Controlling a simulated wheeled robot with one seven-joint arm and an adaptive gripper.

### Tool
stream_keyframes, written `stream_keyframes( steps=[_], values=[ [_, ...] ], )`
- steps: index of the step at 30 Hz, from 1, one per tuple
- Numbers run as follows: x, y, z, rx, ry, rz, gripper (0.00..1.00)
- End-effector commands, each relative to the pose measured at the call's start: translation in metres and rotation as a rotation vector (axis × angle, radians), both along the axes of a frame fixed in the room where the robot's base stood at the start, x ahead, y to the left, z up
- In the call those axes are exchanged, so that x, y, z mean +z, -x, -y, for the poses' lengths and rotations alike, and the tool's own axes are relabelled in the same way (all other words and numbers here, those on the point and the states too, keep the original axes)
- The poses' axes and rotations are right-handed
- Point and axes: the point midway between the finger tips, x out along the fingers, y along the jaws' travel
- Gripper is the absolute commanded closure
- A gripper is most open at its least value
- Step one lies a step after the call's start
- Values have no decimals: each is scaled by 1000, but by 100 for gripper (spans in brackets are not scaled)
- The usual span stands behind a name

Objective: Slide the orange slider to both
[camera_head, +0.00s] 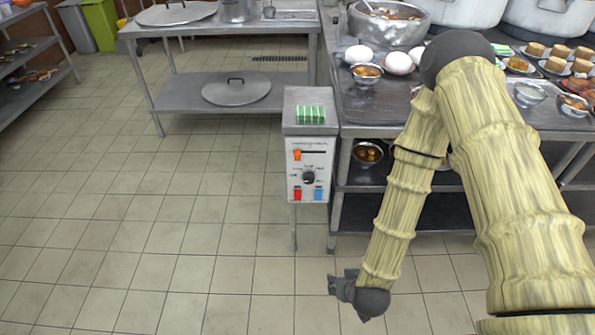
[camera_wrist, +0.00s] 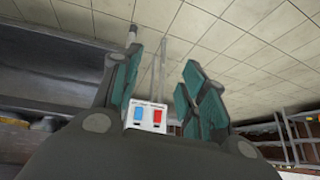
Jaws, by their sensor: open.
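The orange slider (camera_head: 297,154) sits at the left end of a dark horizontal slot on the white front panel of a control box (camera_head: 293,182). Panel labels are too small to read. My gripper (camera_head: 342,288) hangs low, in front of the box and to its lower right, apart from it. In the wrist view its teal fingers (camera_wrist: 160,68) are open and empty. The panel's lower part (camera_wrist: 147,115) shows between them; my gripper's body hides the slider there.
Green-and-white packs (camera_head: 311,114) lie on the box. Right of it stands a metal table (camera_head: 345,125) with eggs, bowls and a pot (camera_head: 425,25). A steel table (camera_head: 145,28) with a lid on its shelf is behind left. Tiled floor at left is clear.

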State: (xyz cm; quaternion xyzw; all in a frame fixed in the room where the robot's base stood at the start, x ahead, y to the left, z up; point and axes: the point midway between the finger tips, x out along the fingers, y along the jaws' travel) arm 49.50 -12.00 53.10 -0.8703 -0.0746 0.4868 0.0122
Motion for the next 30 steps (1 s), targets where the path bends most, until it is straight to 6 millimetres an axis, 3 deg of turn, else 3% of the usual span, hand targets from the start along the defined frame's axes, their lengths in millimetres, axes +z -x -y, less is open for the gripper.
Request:
stream_keyframes(
  steps=[1,5,9,15,19,24,30],
  values=[
    [-8,-23,-14,5,-11,72,57],
    [6,-77,-44,13,-23,252,57],
    [30,-129,-73,7,-29,445,57],
    [77,-188,-106,-36,-20,709,57],
    [111,-215,-119,-80,-6,856,57],
    [146,-232,-128,-127,11,978,57],
    [161,-240,-131,-147,20,1020,57]
  ],
)
